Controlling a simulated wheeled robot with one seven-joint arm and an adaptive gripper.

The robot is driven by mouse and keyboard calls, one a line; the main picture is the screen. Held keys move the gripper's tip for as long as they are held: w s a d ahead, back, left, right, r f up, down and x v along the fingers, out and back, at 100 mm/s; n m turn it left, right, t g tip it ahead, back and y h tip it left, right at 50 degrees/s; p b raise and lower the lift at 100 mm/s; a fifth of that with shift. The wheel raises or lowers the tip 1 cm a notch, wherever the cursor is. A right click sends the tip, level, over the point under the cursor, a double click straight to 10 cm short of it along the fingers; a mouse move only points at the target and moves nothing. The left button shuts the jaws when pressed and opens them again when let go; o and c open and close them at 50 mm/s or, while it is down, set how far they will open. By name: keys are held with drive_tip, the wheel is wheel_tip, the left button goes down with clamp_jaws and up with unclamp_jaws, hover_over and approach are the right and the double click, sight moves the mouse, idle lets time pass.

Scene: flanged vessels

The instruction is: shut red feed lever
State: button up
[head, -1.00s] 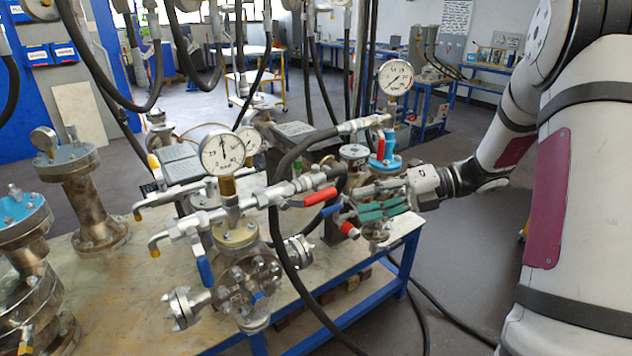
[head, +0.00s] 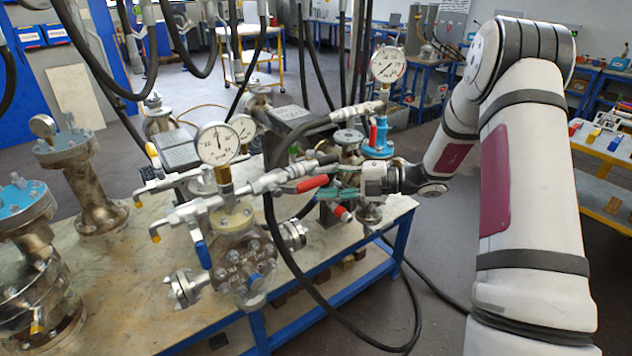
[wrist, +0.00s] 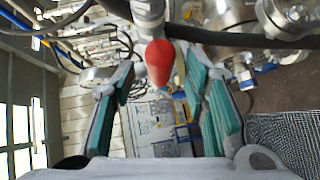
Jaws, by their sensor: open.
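A red lever (head: 312,184) sticks out to the right from the metal valve line beside the front pressure gauge. In the wrist view a red lever (wrist: 159,63), apparently the same one, points toward the camera between the fingertips. My gripper (head: 335,193) comes from the right, its teal-padded fingers close to the lever's free end. In the wrist view the gripper (wrist: 160,82) is open, with a pad on each side of the lever and visible gaps. Whether a pad touches it is not clear.
A black hose (head: 272,225) loops down in front of the valve line. A blue-handled valve (head: 203,254) hangs below it. Another red handle (head: 373,135) stands by the rear gauge (head: 388,64), and a red-tipped part (head: 341,213) sits just below my fingers. Flanged vessels crowd the bench.

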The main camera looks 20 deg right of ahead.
sight(302, 186)
drive_tip(key=shift+x, duration=1.6)
clamp_jaws()
